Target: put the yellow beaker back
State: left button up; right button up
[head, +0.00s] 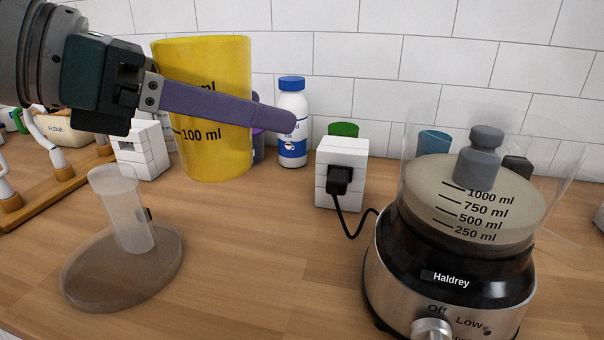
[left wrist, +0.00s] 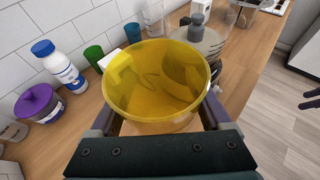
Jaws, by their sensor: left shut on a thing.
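The yellow beaker (head: 222,110) is tall, translucent and marked 100 ml. My left gripper (head: 275,118) is shut on it, with one purple finger across its near side in the head view. The beaker is upright and appears held above the counter. In the left wrist view the beaker (left wrist: 150,95) stands between my two fingers, and its open top shows no contents that I can make out. The other finger is mostly hidden behind the beaker in the head view.
A blender (head: 450,255) marked Haldrey stands at the right. A white socket block (head: 341,175) with a black plug is at the middle. A white bottle (head: 292,128) is behind. The middle counter is clear.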

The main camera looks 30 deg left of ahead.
pick_arm(q)
jog(key=shift+s+a+f, duration=0.1)
jog(key=shift+a+f, duration=0.1)
jog(key=shift+f, duration=0.5)
notch_tip(320, 180, down, 16)
jog(key=b, duration=0.7)
jog(key=shift+a+r+b, duration=0.1)
jog(key=shift+r+b, duration=0.05)
jog(key=shift+b, duration=0.15)
notch_tip(320, 180, down, 4)
jog(key=shift+s+f+b, duration=0.1)
jog(key=shift+f+b, duration=0.15)
jog(key=shift+b, duration=0.95)
jog(key=shift+r, duration=0.1)
pick_arm(e)
notch_tip(320, 180, down, 11)
jog(key=shift+w+r, duration=0.15)
jog(key=shift+a, duration=0.1)
pick_arm(q)
jog(key=o, duration=1.2)
jog(key=shift+o, duration=0.2)
